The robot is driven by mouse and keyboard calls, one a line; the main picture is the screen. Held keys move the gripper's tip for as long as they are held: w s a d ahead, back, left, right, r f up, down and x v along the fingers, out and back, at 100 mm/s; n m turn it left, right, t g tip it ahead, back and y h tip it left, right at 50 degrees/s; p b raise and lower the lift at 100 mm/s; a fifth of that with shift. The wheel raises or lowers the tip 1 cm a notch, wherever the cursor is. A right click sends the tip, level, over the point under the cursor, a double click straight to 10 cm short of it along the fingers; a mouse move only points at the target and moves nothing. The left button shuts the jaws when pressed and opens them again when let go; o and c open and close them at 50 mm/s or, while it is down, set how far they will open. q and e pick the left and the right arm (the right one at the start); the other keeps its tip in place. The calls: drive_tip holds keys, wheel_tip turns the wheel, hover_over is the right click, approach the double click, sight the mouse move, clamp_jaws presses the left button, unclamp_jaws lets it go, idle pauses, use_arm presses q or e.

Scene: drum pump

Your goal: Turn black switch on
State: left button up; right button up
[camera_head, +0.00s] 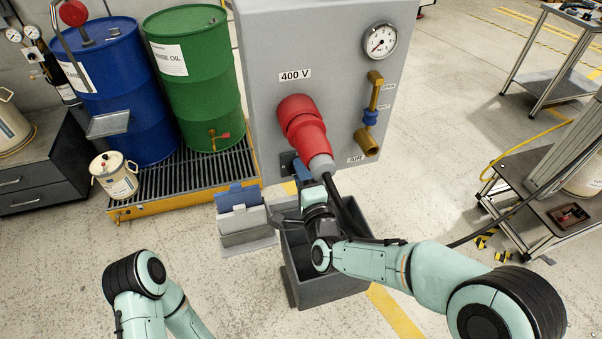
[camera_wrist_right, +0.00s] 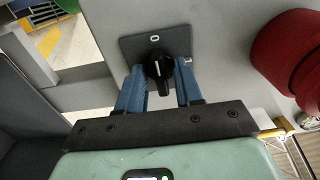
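The black switch (camera_wrist_right: 160,70) is a rotary knob on a dark square plate on the grey cabinet. In the right wrist view its white line points up, towards the "O" mark; another mark at the right is partly covered. My right gripper (camera_wrist_right: 162,84) has its two blue fingers on either side of the knob, with narrow gaps visible; contact is unclear. In the head view my right gripper (camera_head: 302,170) is below the red plug, and the knob is hidden; part of the switch plate (camera_head: 287,162) shows. My left arm is at the lower left, its gripper out of view.
The red plug (camera_head: 303,125) and its black cable are close above my right gripper. A grey bin (camera_head: 340,288) stands below. Blue and green drums (camera_head: 198,75) stand on a grated pallet at left. A cart stands at right.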

clamp_jaws()
drive_tip(key=shift+m+b, duration=2)
drive_tip(key=shift+b, duration=0.7)
